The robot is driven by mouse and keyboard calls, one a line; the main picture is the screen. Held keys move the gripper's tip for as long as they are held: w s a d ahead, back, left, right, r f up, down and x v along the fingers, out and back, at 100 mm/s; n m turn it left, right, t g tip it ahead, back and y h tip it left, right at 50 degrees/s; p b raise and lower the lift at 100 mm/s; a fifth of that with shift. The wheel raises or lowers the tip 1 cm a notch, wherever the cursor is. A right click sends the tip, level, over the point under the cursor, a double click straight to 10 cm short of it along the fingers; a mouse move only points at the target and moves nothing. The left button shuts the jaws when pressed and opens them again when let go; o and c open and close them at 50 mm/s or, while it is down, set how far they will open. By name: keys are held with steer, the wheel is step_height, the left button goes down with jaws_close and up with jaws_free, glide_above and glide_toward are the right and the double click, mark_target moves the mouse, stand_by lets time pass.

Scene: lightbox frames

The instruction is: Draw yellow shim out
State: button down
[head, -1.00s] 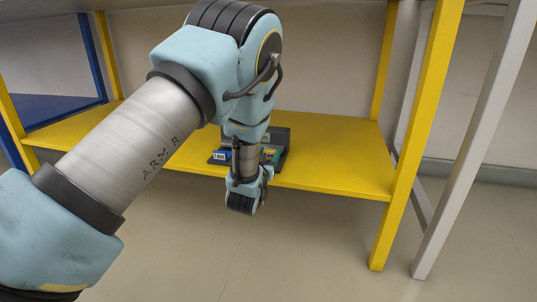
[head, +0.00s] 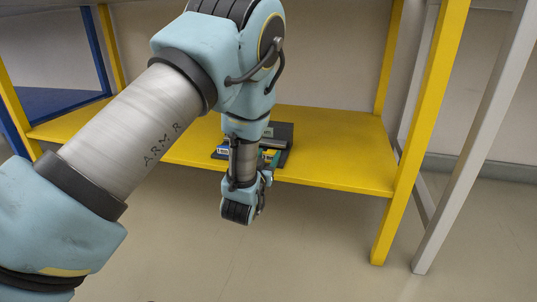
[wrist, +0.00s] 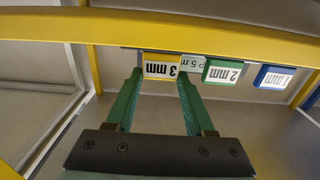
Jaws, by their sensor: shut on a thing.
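The yellow shim (wrist: 161,67), marked 3 mm, shows at upper centre in the wrist view, its label upside down. My gripper (wrist: 161,77) has its two green fingers on either side of the shim's tab and is shut on it. How far the shim sits in its slot is hidden. In the head view, a small yellow patch (head: 270,153) shows beside my wrist at the dark holder (head: 283,133).
To the right of the yellow tab in the wrist view are a pale tab (wrist: 193,62), a green 2 mm tab (wrist: 222,72) and a blue 1 mm tab (wrist: 273,77). The holder stands on a yellow shelf (head: 340,150). Yellow posts (head: 418,130) flank it. Open floor lies in front.

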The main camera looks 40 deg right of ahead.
steer(key=shift+c, duration=1.2)
jaws_free()
steer(key=shift+a, duration=0.1)
steer(key=p+v, duration=0.4)
steer(key=v, duration=0.6)
steer(key=shift+s+a, duration=0.2)
steer(key=shift+a, duration=0.1)
steer(key=w+a+r+n+y+p, duration=0.3)
steer(key=w+a+r+y, duration=0.15)
steer(key=w+a, duration=0.45)
steer(key=w+a+r+n+y+p, duration=0.3)
steer(key=w+a+r+y, duration=0.15)
steer(key=w+a, duration=0.4)
steer(key=s+a+r+n+g+y+p, duration=0.1)
steer(key=s+a+r+g+y+p, duration=0.2)
steer(key=a, duration=0.6)
steer(key=s+a+r+n+g+y+p, duration=0.15)
steer(key=s+a+r, duration=0.3)
steer(key=a, duration=0.45)
steer(key=s+a+r+n+g+y+p, duration=0.1)
steer(key=s+a+r+n+g+p, duration=0.15)
steer(key=a+r, duration=0.45)
step_height(320, 180, up, 36)
steer(key=s+a+g+p, duration=0.1)
steer(key=a+p, duration=0.1)
steer(key=p, duration=3.5)
steer(key=shift+a+m, duration=0.25)
steer(key=shift+m, duration=0.15)
